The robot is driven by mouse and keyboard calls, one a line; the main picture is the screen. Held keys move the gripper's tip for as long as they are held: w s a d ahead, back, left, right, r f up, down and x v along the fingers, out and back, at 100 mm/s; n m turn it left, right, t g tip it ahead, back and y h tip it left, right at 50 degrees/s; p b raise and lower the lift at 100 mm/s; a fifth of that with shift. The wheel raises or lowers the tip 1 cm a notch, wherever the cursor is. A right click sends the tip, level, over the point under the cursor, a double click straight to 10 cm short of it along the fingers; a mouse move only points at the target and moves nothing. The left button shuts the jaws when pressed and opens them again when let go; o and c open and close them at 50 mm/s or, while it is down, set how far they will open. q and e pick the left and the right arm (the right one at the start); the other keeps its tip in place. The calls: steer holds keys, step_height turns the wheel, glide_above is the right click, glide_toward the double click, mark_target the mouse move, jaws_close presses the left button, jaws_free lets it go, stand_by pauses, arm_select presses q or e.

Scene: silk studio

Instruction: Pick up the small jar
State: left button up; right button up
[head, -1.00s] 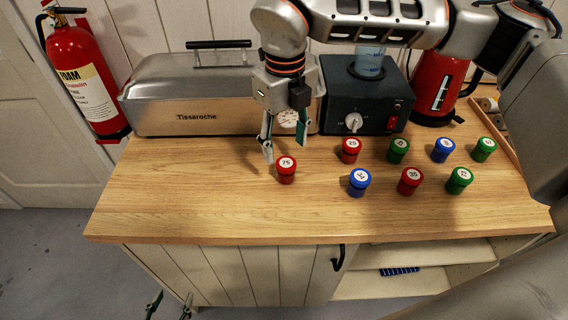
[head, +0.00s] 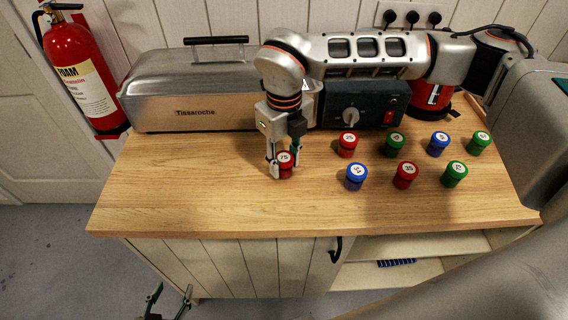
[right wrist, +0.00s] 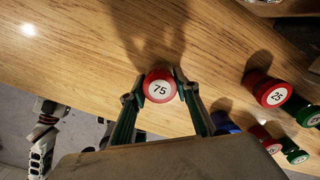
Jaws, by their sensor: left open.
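The small jar (head: 285,171) has a red lid marked 75 and stands upright on the wooden counter (head: 190,195), left of the other jars. It also shows in the right wrist view (right wrist: 160,88), between the fingertips. My right gripper (head: 284,173) points down over this jar, with one finger against each side; it looks shut on it. The jar's base is partly hidden in the head view. My left gripper (head: 168,303) is low at the bottom of the head view, in front of the cupboard, open and empty.
Several jars with red, blue and green lids stand to the right, the nearest a red one marked 25 (head: 348,145) and a blue one (head: 356,177). A metal toaster-like box (head: 200,100) and a dark appliance (head: 365,108) stand behind. The counter's front left is clear.

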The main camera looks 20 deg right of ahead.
mark_target(284, 157)
steer(key=shift+c, duration=1.2)
steer(key=shift+r, duration=0.1)
step_height(284, 157, up, 20)
steer(key=b, duration=0.1)
